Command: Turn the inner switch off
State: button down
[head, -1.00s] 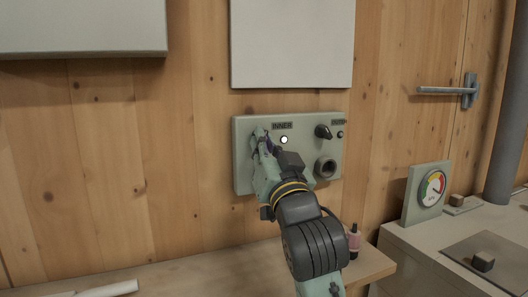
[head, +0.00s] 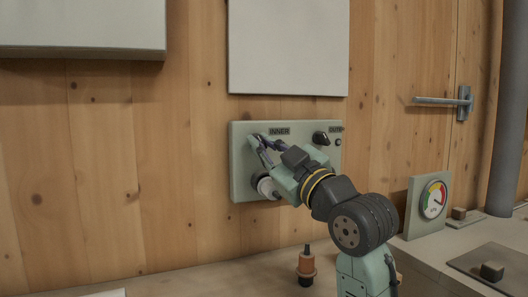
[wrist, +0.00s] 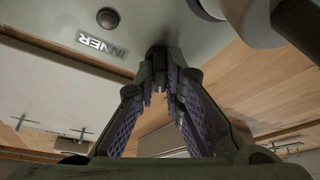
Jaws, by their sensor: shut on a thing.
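The grey-green control panel (head: 240,160) is on the wooden wall, with an INNER label (head: 279,131) at its upper left. My gripper (head: 258,139) is at the panel just left of and below this label. In the wrist view my gripper (wrist: 161,82) has its fingertips closed on the dark inner switch (wrist: 157,54), which the fingers mostly hide. Its exact angle cannot be told. A small round lamp (wrist: 108,18) beside the INNER label looks dark in the wrist view; my arm covers it in the head view.
The outer switch (head: 320,138) is at the panel's upper right. A pale round fitting (head: 266,186) is low on the panel, close to my gripper. A gauge (head: 433,199) is on the right.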

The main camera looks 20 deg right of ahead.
jog(key=shift+n, duration=0.5)
jog(key=c, duration=1.7)
grip_release()
jog(key=v, duration=1.2)
jog(key=shift+d, duration=0.1)
